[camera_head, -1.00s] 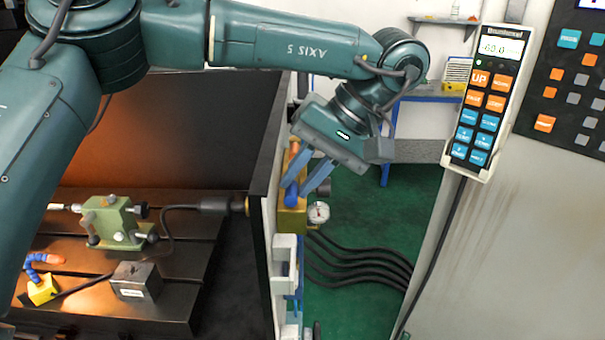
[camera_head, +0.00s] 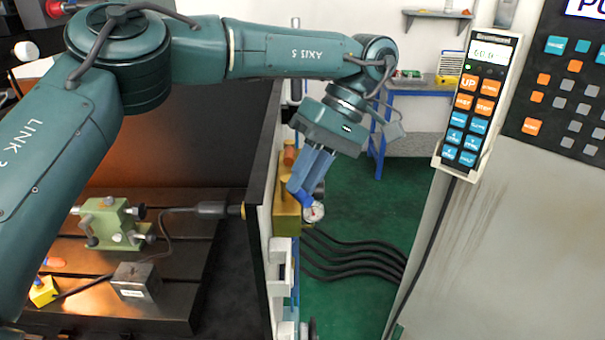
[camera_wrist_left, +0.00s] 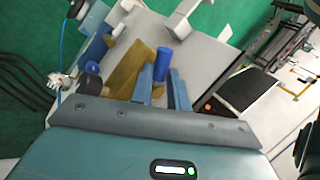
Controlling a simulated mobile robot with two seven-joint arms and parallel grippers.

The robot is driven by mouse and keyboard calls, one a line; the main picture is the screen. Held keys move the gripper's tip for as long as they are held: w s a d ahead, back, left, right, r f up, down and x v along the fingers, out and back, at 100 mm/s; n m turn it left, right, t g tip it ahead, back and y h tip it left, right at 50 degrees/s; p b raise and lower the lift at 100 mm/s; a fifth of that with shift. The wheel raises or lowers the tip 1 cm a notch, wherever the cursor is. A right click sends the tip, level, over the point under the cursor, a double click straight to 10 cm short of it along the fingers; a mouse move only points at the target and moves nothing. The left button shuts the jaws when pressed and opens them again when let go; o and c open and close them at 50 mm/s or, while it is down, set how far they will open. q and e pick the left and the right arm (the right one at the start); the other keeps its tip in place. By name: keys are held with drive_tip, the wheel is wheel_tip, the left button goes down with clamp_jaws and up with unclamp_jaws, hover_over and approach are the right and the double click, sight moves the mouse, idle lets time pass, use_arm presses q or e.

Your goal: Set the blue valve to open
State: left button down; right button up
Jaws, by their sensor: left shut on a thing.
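The blue valve handle (camera_head: 306,199) is on the brass-coloured valve block (camera_head: 288,218), which is mounted on the side of the white panel. My left gripper (camera_head: 308,181) reaches down and is shut on the blue handle, and its fingers hide most of it. The handle's blue end sticks out below the fingers, slanting down to the right. In the left wrist view the handle (camera_wrist_left: 162,63) stands between the two blue fingers, in front of the brass block (camera_wrist_left: 126,70). My right gripper is not in view.
A round gauge (camera_head: 314,212) sits close beside the handle. An orange part (camera_head: 290,153) is just above the block. Black hoses (camera_head: 350,262) run over the green floor. A control pendant (camera_head: 476,105) hangs at the right. A green fixture (camera_head: 108,222) stands on the dark machine table.

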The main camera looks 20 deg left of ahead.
use_arm(q)
drive_tip(key=shift+w+a+r+n+g+h, duration=0.2)
drive_tip(key=shift+w+n+h, duration=0.35)
drive_tip(key=shift+n+h, duration=0.9)
drive_tip(key=shift+w+a+f+n+g+h, duration=0.2)
drive_tip(key=shift+w+n+h, duration=0.35)
drive_tip(key=shift+n, duration=1.65)
drive_tip(key=shift+w+a+r+n+g+h, duration=0.1)
drive_tip(key=shift+w+n+g+h, duration=0.3)
drive_tip(key=shift+n+h, duration=1.1)
drive_tip(key=shift+w+n+y, duration=0.15)
drive_tip(key=shift+n+y, duration=0.15)
drive_tip(key=shift+n, duration=0.25)
drive_tip(key=c, duration=1.6)
unclamp_jaws()
drive_tip(key=shift+d, duration=0.1)
